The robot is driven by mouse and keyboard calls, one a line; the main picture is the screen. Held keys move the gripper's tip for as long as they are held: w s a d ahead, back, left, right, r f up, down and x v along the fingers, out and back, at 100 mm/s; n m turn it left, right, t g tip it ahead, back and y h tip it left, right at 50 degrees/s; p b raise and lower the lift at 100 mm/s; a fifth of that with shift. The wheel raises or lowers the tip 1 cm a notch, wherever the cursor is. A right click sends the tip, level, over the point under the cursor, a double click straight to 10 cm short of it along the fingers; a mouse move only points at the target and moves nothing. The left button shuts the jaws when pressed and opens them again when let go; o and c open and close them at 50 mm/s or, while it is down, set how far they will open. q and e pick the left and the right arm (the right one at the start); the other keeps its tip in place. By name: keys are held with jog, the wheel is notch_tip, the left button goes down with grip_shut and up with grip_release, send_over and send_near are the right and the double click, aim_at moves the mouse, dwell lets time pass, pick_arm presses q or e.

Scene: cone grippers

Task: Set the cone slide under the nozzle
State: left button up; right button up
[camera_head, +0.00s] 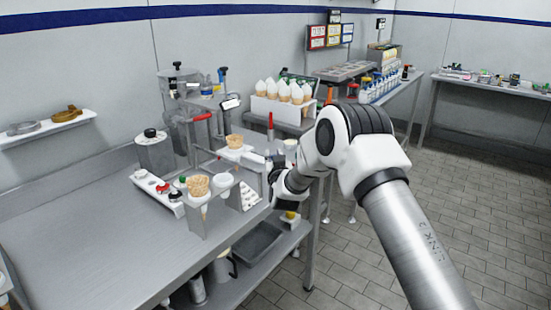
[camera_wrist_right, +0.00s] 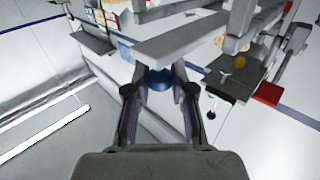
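The cone slide (camera_head: 249,157) is a pale flat plate in front of the soft-serve machine. A waffle cone (camera_head: 235,141) stands in its left end. The machine (camera_head: 186,112) stands behind it, with a red-ended lever; I cannot make out the nozzle clearly. My right gripper (camera_head: 273,174) is at the slide's right end, partly hidden by my own arm. In the right wrist view, a blue round knob (camera_wrist_right: 160,79) sits between the right fingertips (camera_wrist_right: 160,88), which appear closed on its sides. A grey bar (camera_wrist_right: 182,38) lies just beyond the knob. My left gripper is not in view.
A cone stand (camera_head: 210,211) with a waffle cone (camera_head: 198,186) stands nearer me, left of the right gripper. A tray of small jars (camera_head: 158,188) lies beside it. A white rack of filled cones (camera_head: 272,108) stands behind. The counter's left front (camera_head: 75,225) is clear.

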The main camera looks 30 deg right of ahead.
jog(key=o, duration=0.3)
jog(key=shift+w+a, duration=0.1)
jog(key=shift+w, duration=0.05)
jog(key=v, duration=1.2)
jog(key=shift+f, duration=0.1)
